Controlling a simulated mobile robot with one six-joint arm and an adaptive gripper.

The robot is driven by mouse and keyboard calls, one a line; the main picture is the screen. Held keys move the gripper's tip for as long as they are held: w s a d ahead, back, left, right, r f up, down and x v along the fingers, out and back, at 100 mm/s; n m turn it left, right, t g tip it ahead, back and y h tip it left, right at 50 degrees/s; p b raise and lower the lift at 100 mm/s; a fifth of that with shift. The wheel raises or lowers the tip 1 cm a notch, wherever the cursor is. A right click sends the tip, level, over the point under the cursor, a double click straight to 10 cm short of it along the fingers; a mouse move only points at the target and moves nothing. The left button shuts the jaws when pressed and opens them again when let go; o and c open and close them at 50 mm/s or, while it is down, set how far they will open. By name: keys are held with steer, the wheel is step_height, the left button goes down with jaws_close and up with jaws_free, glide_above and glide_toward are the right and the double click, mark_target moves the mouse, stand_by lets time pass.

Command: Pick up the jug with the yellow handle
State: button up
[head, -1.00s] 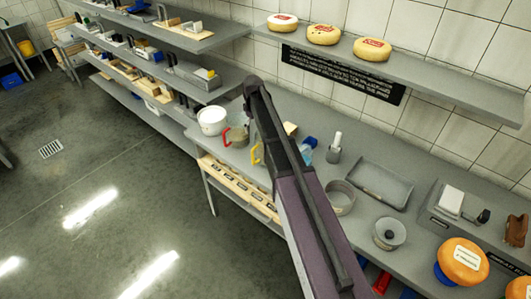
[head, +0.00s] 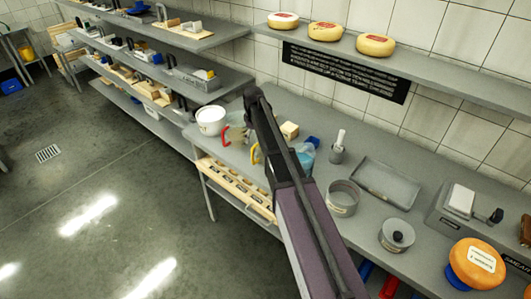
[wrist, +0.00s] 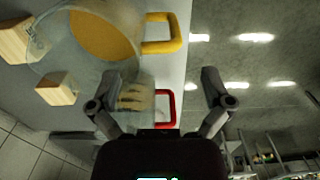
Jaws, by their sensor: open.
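The jug with the yellow handle (head: 256,154) stands on the grey bench, its body mostly hidden behind my arm in the head view. In the wrist view its clear body fills the upper left, and its yellow handle (wrist: 178,34) sticks out to the right. A second jug with a red handle (head: 225,135) stands to its left in the head view; its red handle (wrist: 173,105) shows between my fingers in the wrist view. My gripper (wrist: 160,76) is open, with nothing visibly gripped; the yellow handle appears beyond the fingertips. I cannot see the fingers in the head view.
A white bucket (head: 210,121) stands left of the jugs. A wooden block (head: 289,130), a blue-tinted jug (head: 306,153), a mortar (head: 336,153), a round tin (head: 342,198) and a tray (head: 385,184) are to the right. A wall shelf with cheese wheels (head: 325,31) hangs above.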

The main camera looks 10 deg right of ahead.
mark_target(255, 146)
steer(key=shift+f, duration=0.2)
stand_by(0.3)
steer(key=shift+f+b, duration=2.45)
steer(key=shift+b, duration=0.15)
steer(key=c, duration=1.2)
